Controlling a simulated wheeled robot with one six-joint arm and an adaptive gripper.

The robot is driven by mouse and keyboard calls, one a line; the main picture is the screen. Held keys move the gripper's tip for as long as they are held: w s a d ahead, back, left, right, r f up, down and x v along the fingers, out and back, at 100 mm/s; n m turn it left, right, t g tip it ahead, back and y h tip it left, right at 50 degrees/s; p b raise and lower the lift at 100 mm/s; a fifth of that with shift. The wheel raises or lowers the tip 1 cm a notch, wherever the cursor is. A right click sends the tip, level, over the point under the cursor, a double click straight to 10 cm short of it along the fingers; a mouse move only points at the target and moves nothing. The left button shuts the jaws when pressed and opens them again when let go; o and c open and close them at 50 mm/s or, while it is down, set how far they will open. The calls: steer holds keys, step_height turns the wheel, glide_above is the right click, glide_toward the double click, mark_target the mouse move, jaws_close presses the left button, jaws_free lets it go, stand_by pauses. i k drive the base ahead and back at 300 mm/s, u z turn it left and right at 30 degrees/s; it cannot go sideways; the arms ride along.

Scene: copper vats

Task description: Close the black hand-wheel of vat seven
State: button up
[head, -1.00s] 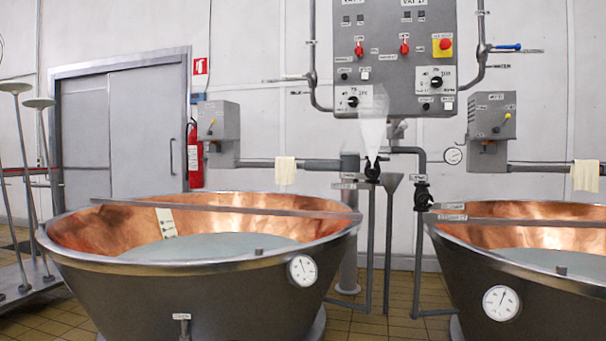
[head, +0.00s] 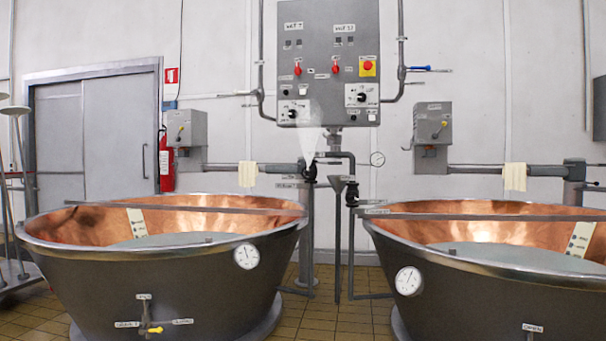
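Two small black hand-wheel valves stand on pipes between the vats in the head view. The left one (head: 309,172) is beside the left vat (head: 150,280), with a small label at its left that may end in 7. A white, steam-like plume (head: 312,140) spreads upward from this valve. The other black hand-wheel (head: 352,190) is a little lower and to the right, near the right vat (head: 480,290). The panel's left column carries a label that seems to read VAT 7. How far either wheel is turned cannot be told. My gripper is not in view.
A grey control panel (head: 328,85) with red knobs hangs above the valves. A funnel-topped pipe (head: 337,230) stands between the wheels. Both copper vats have flat bars across them and dial gauges. Tiled floor (head: 335,318) shows in the narrow gap between the vats.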

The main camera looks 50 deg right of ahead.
mark_target(308, 172)
steer(key=z, duration=0.25)
steer(key=i, duration=1.8)
steer(key=z, duration=1.1)
steer(key=i, duration=1.05)
steer(key=z, duration=1.05)
